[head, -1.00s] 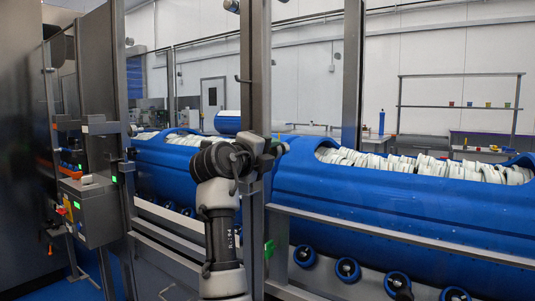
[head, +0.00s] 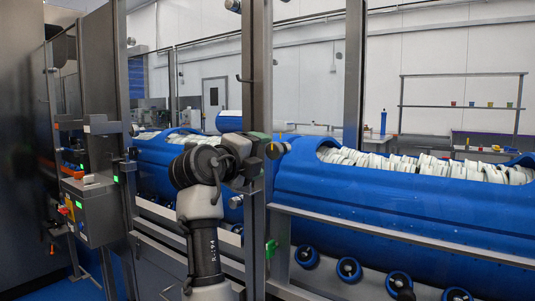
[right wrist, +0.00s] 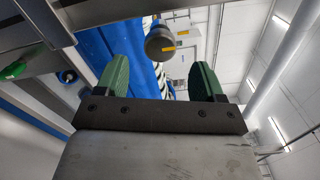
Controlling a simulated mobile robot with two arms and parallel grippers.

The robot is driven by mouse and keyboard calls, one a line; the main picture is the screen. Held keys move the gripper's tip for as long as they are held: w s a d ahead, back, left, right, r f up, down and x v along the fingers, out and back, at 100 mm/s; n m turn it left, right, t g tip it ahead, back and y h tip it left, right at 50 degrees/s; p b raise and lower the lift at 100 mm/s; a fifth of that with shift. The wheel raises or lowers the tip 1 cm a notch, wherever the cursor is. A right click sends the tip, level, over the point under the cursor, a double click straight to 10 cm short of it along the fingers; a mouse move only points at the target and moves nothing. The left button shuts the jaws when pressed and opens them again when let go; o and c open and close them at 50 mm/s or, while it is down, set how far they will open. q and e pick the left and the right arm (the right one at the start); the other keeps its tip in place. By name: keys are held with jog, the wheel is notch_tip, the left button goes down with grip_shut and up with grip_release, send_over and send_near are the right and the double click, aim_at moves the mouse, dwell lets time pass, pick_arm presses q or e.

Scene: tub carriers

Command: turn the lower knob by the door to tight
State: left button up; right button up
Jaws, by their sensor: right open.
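A dark grey round knob (head: 274,150) sits on the upright metal post, just right of my right gripper in the head view. In the right wrist view the round knob (right wrist: 160,44) has an orange-yellow mark on its face. My right gripper (right wrist: 160,80) is open and empty, apart from the knob. It also shows in the head view (head: 258,146), partly hidden by its own wrist. Another knob (head: 233,5) is at the top of the post. My left gripper is out of view.
A metal post (head: 258,60) and rail (head: 400,238) stand before a large blue tub (head: 400,205) full of white pieces. A green fitting (head: 270,249) is low on the post. A control box (head: 92,210) stands at the left.

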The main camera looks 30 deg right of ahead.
jog(key=v, duration=0.6)
jog(key=shift+a, duration=0.1)
dwell(0.3)
